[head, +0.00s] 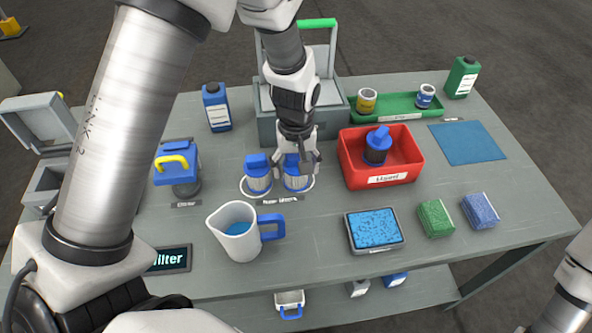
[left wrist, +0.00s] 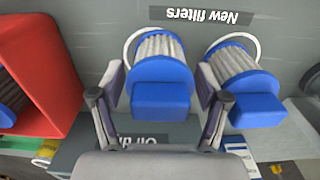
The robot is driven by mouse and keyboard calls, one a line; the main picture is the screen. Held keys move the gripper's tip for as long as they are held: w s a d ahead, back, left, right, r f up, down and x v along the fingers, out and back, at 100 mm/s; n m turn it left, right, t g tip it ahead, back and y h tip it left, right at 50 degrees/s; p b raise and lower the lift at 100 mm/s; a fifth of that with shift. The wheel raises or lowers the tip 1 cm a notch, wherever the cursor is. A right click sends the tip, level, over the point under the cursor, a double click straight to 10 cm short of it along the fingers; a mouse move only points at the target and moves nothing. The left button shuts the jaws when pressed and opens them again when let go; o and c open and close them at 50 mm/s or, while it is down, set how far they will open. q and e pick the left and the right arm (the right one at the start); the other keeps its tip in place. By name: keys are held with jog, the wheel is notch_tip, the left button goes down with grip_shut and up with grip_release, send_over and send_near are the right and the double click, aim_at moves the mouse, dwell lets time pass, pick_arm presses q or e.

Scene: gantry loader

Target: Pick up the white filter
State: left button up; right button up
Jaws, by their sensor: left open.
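Two white pleated filters with blue caps stand upright side by side on white rings at the "New filters" label. My left gripper (head: 297,165) is open, pointing down over the right one of the pair (head: 297,183) in the head view and partly hiding it. The other filter (head: 258,180) stands just left of it. In the left wrist view the fingers (left wrist: 160,82) are spread on either side of the first filter (left wrist: 160,60), level with its cap; contact cannot be told. The second filter (left wrist: 238,65) is outside the right finger. My right gripper is out of view.
A red bin (head: 354,172) beside the gripper holds a dark filter with a blue cap (head: 377,145). A pitcher (head: 236,240) stands in front, a blue-capped housing (head: 177,172) to the left, a grey box (head: 266,128) behind. The blue mat (head: 466,143) is clear.

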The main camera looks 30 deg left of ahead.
pick_arm(q)
jog(key=shift+r, duration=0.1)
jog(key=shift+s+d, duration=0.1)
jog(key=c, duration=1)
jog(key=shift+o, duration=0.2)
notch_tip(320, 180, up, 10)
jog(key=shift+p, duration=0.55)
